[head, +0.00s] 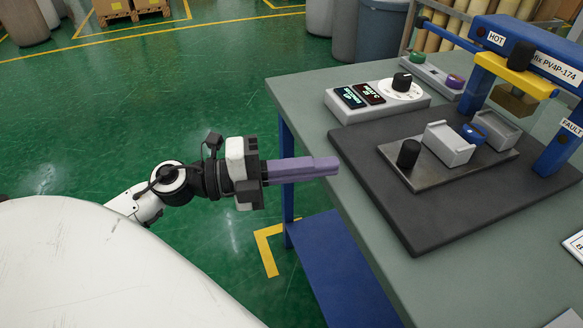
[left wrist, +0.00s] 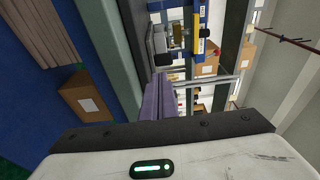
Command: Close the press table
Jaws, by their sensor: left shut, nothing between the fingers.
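The press has a blue frame (head: 557,155) with a yellow crossbar (head: 515,76) and a black knob on top. A flat metal plate (head: 432,176), likely the press table, reaches out in front of the frame on a dark mat (head: 385,205). A black upright knob (head: 408,153) stands at its near left end. A grey block-like fixture (head: 447,144) with a blue part (head: 473,133) sits on the plate. My left gripper (head: 337,165), with purple fingers, is shut and empty near the workbench's left edge, left of the knob and apart from it. Its fingers show in the left wrist view (left wrist: 157,98).
A control box (head: 378,99) with two displays and a black dial stands behind the mat. Another box (head: 437,76) with green and purple buttons is farther back. The grey workbench (head: 300,92) has blue legs and a lower shelf. Green floor lies open to the left.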

